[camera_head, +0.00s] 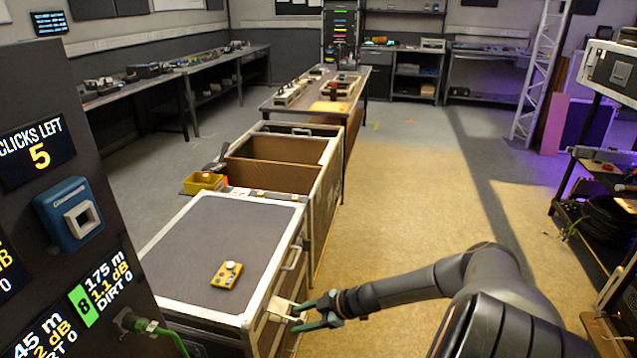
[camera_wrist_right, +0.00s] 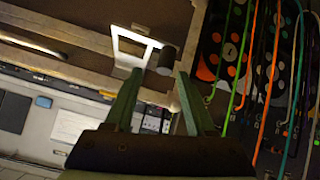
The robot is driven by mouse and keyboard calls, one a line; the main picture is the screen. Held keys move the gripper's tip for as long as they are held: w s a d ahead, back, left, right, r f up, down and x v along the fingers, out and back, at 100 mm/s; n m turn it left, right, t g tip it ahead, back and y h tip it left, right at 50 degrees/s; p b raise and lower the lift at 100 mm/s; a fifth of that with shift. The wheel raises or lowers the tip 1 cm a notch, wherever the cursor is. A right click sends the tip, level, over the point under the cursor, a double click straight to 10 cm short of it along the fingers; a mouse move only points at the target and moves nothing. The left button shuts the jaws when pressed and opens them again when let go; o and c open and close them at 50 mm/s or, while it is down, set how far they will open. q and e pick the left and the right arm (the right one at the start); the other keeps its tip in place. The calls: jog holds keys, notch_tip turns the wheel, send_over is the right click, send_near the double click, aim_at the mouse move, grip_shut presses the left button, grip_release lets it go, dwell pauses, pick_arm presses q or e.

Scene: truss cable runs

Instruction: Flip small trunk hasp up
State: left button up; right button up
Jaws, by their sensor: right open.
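The small trunk (camera_head: 225,235) is closed, with a dark grey lid and pale metal edges. Its hasp (camera_head: 281,308) is a pale plate at the near right side, partly hidden by my gripper. In the right wrist view the hasp (camera_wrist_right: 128,48) is a white frame with an opening, beside a short dark cylinder (camera_wrist_right: 164,59). My right gripper (camera_head: 297,316) is at the hasp with its green fingers apart. In the wrist view its fingertips (camera_wrist_right: 160,73) lie just below the cylinder, one to each side. Contact cannot be told. My left gripper is out of view.
A yellow device (camera_head: 227,274) with a white knob lies on the trunk lid. An open brown-lined trunk (camera_head: 275,163) stands behind. A dark panel with a blue connector box (camera_head: 70,215) is at the left. Coloured cables (camera_wrist_right: 265,80) hang at the right in the wrist view.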

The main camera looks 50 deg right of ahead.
pick_arm(q)
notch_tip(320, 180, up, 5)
jog(key=p, duration=0.5)
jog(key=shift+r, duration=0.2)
pick_arm(e)
jog(key=v, duration=1.2)
